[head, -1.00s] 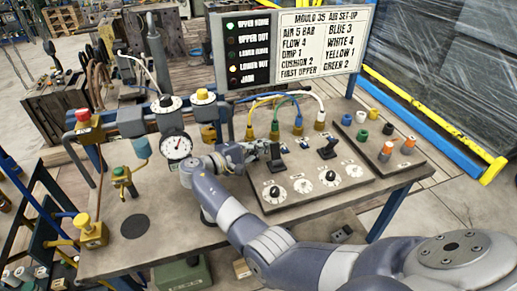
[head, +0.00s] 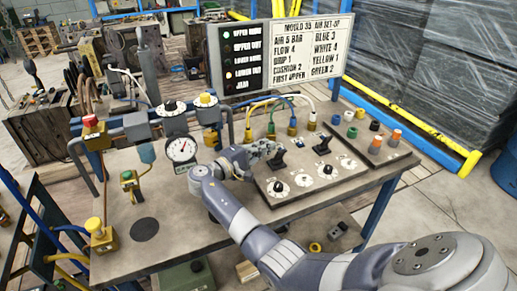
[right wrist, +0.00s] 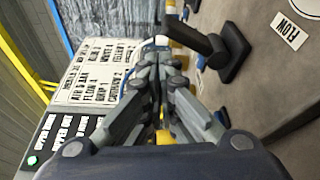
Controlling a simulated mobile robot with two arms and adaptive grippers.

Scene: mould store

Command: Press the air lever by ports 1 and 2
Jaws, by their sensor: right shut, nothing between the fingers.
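The left black air lever (head: 278,159) stands on the sloped panel (head: 300,203), below the two left hose ports, yellow (head: 248,136) and green (head: 271,131). A second black lever (head: 322,147) stands farther right. My right gripper (head: 274,148) is shut and empty, just above and beside the left lever in the head view; contact cannot be told. In the right wrist view, the shut fingers (right wrist: 157,62) point towards the hoses, and a black lever (right wrist: 205,40) is close by on their right. Port numbers are too small to read. My left gripper is not in view.
A pressure gauge (head: 181,150) and regulators stand left of the panel. The sign board (head: 311,50) and indicator panel (head: 240,60) rise behind. White dials (head: 278,188) lie in front of the levers. Loose coloured fittings (head: 374,126) sit at the right.

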